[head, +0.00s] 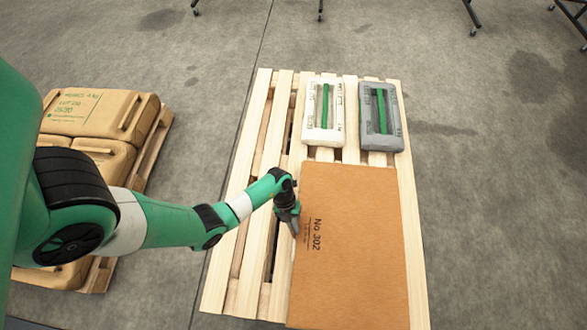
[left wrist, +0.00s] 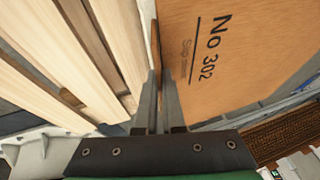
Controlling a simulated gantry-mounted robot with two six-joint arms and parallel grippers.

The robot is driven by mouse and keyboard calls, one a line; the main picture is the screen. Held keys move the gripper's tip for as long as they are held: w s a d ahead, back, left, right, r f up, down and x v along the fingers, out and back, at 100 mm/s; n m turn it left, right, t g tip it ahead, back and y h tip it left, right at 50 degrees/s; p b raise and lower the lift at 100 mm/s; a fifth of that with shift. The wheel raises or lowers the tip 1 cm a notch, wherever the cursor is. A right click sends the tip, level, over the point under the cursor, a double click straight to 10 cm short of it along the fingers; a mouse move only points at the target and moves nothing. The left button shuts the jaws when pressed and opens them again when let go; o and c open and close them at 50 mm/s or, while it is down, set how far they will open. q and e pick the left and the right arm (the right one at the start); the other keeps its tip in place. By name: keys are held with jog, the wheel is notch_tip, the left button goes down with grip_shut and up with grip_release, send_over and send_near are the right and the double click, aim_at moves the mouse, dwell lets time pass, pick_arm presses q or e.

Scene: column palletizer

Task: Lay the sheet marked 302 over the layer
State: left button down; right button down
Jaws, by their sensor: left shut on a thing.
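The brown sheet marked No 302 (head: 352,255) is flat and rectangular, over the front right part of a wooden pallet (head: 262,190). My left gripper (head: 293,228) is shut on the sheet's left edge. In the left wrist view the two fingers (left wrist: 160,88) pinch that edge, and the sheet (left wrist: 235,60) spreads to the right with its printing readable. A white pack (head: 311,115) and a grey pack (head: 366,128), each with a green strip, lie at the pallet's far end, beyond the sheet. What is under the sheet is hidden. My right gripper is not in view.
Bare slats show along the left of the pallet. A second pallet (head: 157,150) at the left carries several brown bags (head: 100,112), partly behind my left arm. Dark stand legs (head: 472,18) stand at the back. The grey floor (head: 490,190) on the right is clear.

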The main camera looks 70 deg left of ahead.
pick_arm(q)
jog(key=shift+f+b, duration=0.45)
jog(key=shift+f, duration=0.2)
jog(key=c, duration=0.9)
grip_release()
jog(key=shift+c, duration=0.2)
jog(key=p+v, duration=0.7)
jog(key=v, duration=0.4)
jog(key=shift+a+r, duration=0.2)
jog(key=shift+r, duration=0.05)
jog(key=shift+d, duration=0.1)
